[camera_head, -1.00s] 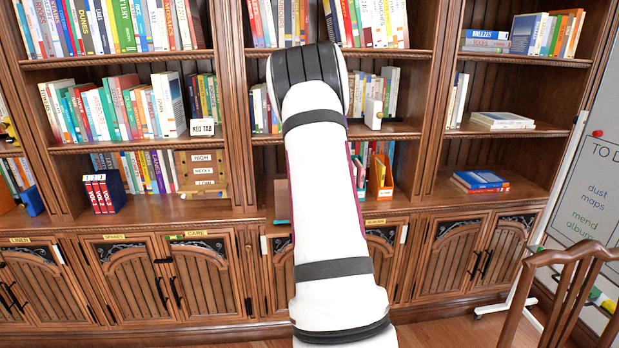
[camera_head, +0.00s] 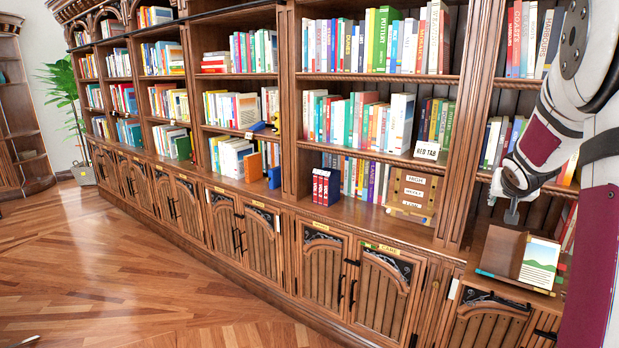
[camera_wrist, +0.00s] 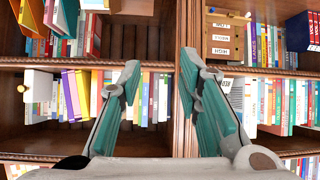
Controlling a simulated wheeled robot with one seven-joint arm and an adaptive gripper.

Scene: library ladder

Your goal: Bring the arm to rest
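My arm (camera_head: 560,115) is bent at the right edge of the head view, in front of the bookcase. The wrist picture appears upside down, with shelves of books beyond the fingers.
A wooden bookcase (camera_head: 290,205) runs along the wall, with cupboards below. A "RED TAB" sign (camera_head: 426,150), a box labelled HIGH (camera_head: 414,178) and red volumes (camera_head: 326,187) stand on it. The wooden floor (camera_head: 120,270) at the left is open.

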